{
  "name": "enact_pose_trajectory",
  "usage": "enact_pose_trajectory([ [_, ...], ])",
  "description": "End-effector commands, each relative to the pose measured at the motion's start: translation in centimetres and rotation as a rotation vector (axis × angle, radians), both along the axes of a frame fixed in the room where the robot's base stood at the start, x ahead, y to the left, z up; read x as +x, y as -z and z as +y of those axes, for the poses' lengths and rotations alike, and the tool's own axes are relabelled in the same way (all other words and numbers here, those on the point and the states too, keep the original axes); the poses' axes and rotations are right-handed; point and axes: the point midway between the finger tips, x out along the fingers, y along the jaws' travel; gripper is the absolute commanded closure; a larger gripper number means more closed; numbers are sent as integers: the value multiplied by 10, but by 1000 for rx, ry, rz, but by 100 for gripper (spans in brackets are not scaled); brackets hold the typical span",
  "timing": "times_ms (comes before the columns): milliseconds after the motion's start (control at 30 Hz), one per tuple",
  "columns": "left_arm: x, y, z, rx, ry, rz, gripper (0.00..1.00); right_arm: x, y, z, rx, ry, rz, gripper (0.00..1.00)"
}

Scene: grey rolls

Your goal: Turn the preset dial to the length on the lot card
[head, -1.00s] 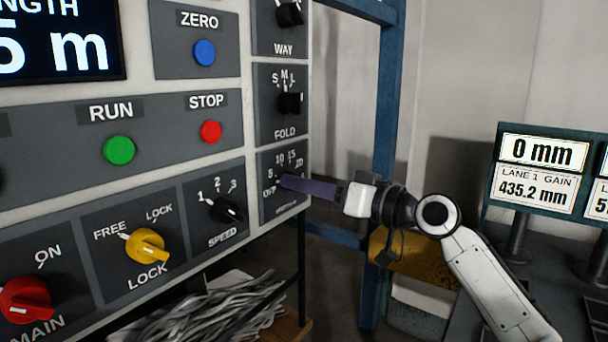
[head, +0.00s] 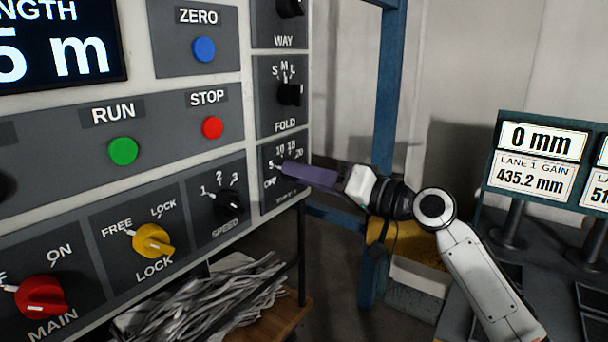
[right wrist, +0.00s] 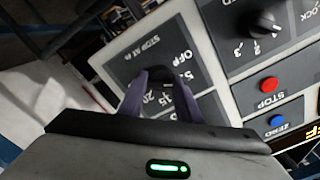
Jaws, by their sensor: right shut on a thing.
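The preset dial (right wrist: 162,75) is on the lower right plate (head: 271,204) of the grey panel. The plate has marks OFF, 5, 10, 15 and 20. My right gripper (head: 283,170) has its purple fingers shut on the dial. In the right wrist view my gripper (right wrist: 161,76) has one finger on each side of the dark dial. The fingers cover most of the dial, and I cannot tell which mark it points to. I see no lot card in these views. My left gripper is not in view.
The SPEED knob (head: 231,204) is left of the dial and the FOLD knob (head: 290,94) is above it. The STOP button (head: 213,128) is up and left. A blue post (head: 388,100) stands behind my right arm.

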Motion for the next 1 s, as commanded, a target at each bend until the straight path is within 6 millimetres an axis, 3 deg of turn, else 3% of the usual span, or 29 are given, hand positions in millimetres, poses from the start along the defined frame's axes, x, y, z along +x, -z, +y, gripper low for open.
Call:
enact_pose_trajectory([
  [67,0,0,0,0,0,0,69,0,1,0,-1,0,1,92],
  [100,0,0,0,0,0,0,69,0,1,0,-1,0,1,66],
  [200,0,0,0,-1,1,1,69,0,1,0,-1,0,1,51],
  [567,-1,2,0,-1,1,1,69,-3,1,-5,-1,1,-2,51],
  [1000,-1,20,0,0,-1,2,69,-49,3,-68,-3,1,0,51],
])
